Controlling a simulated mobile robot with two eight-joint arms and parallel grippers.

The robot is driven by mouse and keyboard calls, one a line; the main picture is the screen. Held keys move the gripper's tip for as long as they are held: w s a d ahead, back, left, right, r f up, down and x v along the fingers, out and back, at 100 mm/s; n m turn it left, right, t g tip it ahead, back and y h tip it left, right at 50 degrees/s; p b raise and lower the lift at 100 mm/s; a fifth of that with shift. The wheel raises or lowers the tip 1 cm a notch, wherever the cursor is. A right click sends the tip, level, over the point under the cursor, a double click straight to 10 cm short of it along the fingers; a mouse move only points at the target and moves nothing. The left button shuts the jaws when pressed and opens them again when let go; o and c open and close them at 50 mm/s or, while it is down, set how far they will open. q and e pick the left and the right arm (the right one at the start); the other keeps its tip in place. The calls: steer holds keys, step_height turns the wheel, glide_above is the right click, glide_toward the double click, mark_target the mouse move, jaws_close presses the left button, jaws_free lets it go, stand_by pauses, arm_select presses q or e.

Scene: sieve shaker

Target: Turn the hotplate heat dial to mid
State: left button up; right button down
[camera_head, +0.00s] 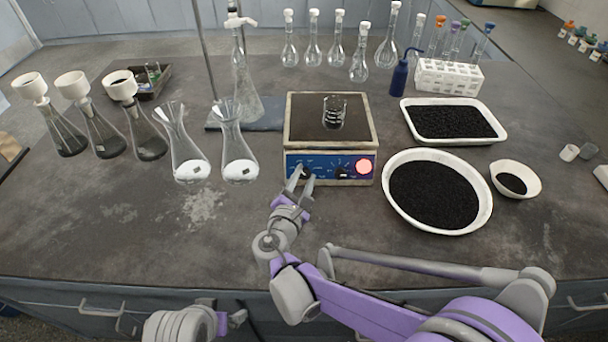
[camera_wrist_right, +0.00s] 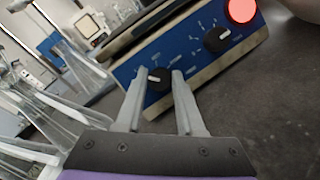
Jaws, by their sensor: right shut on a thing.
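The hotplate (camera_head: 293,125) stands mid-bench, with a blue front panel carrying two black dials and a lit red light. My right gripper (camera_head: 302,181) is at the panel's left dial (camera_wrist_right: 158,79), one finger on each side, shut on it. The left dial's white mark shows between the fingers in the right wrist view. The right dial (camera_head: 342,172) is free, also with a white mark. I cannot read which dial is heat. My left gripper (camera_head: 232,319) is low at the bottom edge, away from the hotplate; its jaws are unclear.
A small glass beaker (camera_head: 334,112) stands on the hotplate's top. Flasks with white powder (camera_head: 240,165) stand to the left. A round dish of black grains (camera_head: 386,207) is close on the right. The bench front is mostly clear.

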steer(key=m+g+p, duration=0.1)
steer(key=m, duration=0.2)
steer(key=m+g+h+p, duration=0.1)
steer(key=m+p, duration=0.1)
steer(key=m, duration=0.2)
steer(key=shift+r, duration=0.2)
steer(key=m+g+p, duration=0.1)
steer(key=m, duration=0.2)
steer(key=shift+g+p, duration=0.4)
steer(key=shift+w+m+g+y+p, duration=0.1)
steer(key=shift+m+g+y+p, duration=0.35)
steer(key=shift+m, duration=1.15)
steer(key=c, duration=0.5)
jaws_free()
steer(key=p+v, duration=0.1)
steer(key=v, duration=1)
steer(key=shift+w, duration=0.1)
